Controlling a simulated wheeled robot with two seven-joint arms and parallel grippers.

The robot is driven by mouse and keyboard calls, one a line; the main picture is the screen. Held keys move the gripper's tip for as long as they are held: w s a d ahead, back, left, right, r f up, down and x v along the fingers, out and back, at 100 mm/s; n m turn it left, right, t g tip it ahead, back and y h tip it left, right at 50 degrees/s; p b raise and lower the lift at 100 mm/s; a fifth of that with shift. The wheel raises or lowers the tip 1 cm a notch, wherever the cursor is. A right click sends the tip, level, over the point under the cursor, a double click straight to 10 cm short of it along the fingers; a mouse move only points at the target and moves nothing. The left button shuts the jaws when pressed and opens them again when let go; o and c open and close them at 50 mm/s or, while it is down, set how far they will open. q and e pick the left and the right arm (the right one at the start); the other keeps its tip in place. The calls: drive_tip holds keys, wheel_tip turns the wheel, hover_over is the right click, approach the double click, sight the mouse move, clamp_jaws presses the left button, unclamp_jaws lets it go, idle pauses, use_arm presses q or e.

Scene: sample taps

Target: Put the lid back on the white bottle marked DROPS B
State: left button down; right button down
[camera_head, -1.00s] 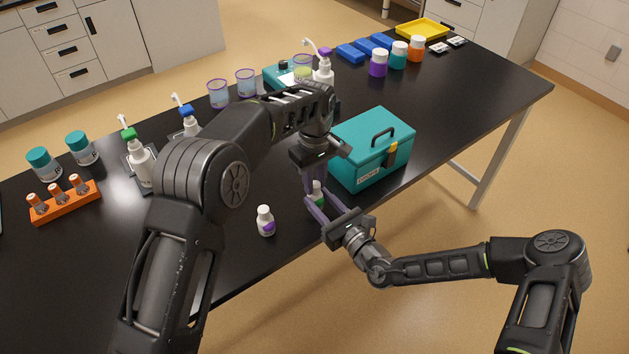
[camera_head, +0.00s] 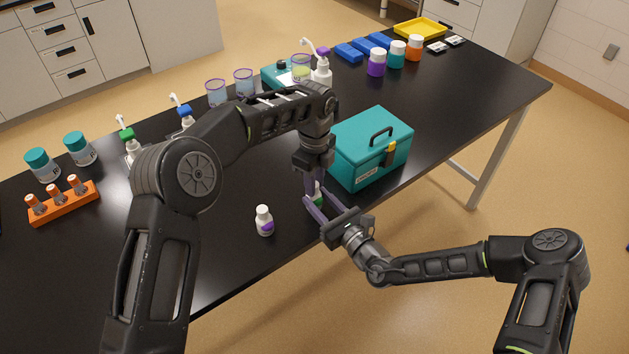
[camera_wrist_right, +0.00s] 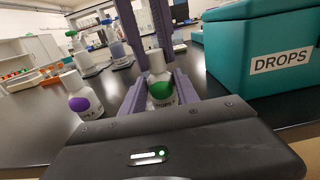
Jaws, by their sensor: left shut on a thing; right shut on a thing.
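A small white bottle with a green label (camera_wrist_right: 161,90) stands upright between the purple fingers of my right gripper (camera_head: 317,203), which is shut on it. In the head view the fingers hide most of the bottle. A second white bottle with a purple label (camera_head: 264,221) stands to the left, its top white.
A teal box marked DROPS (camera_head: 369,150) stands close to the right of the grippers. Pump bottles, cups, jars and an orange rack (camera_head: 63,203) stand farther back and left. The black table (camera_head: 230,250) is clear in front of the purple-label bottle.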

use_arm(q)
drive_tip(key=m, duration=0.8)
drive_tip(key=shift+a, duration=0.1)
drive_tip(key=c, duration=1.1)
unclamp_jaws()
drive_tip(key=shift+r, duration=0.1)
wheel_tip(320, 180, up, 7)
drive_tip(key=shift+r, duration=0.15)
use_arm(e)
drive_tip(key=c, duration=0.8)
unclamp_jaws()
drive_tip(key=shift+c, duration=0.2)
